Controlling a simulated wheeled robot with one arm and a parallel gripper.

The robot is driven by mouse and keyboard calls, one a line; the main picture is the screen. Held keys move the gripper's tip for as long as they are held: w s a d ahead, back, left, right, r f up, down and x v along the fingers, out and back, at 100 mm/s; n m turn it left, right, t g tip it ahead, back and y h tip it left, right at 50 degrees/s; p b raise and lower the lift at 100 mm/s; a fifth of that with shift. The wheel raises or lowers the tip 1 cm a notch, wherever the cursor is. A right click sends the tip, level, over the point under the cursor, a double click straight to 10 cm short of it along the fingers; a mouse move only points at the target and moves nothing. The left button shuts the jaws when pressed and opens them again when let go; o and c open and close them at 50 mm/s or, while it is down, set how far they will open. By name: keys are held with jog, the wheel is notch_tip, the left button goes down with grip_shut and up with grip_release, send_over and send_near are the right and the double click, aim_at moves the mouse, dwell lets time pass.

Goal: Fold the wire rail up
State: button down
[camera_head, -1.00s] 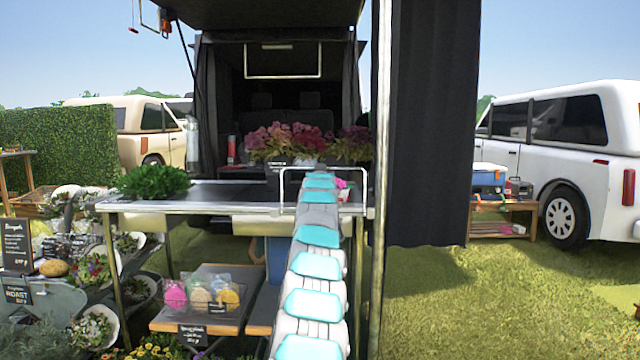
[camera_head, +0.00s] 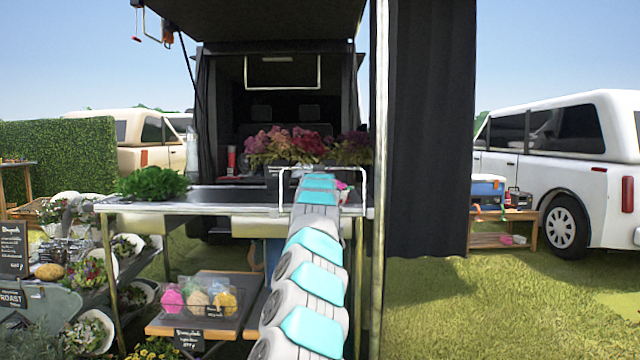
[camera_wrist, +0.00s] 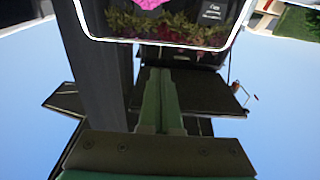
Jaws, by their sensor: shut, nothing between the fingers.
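The wire rail (camera_head: 366,190) is a thin white wire hoop standing upright at the front edge of the dark counter (camera_head: 235,193). In the wrist view, which is upside down, the wire rail (camera_wrist: 150,42) crosses the top as a white hoop with flowers behind it. My gripper (camera_wrist: 160,72) is shut and empty, its dark green fingers side by side, with the tips appearing just below the rail's bar in that picture. I cannot tell whether they touch it. In the head view my arm reaches to the rail and hides the gripper.
Pink and purple flowers (camera_head: 290,144) stand behind the rail, and a green plant (camera_head: 151,184) sits at the counter's left. A metal post (camera_head: 380,120) and dark curtain (camera_head: 430,130) stand close at right. A second wire hoop (camera_head: 283,87) hangs inside the van.

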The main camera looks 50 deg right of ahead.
jog(key=shift+b+v, duration=1.15)
jog(key=shift+v, duration=0.35)
jog(key=shift+w+a, duration=0.1)
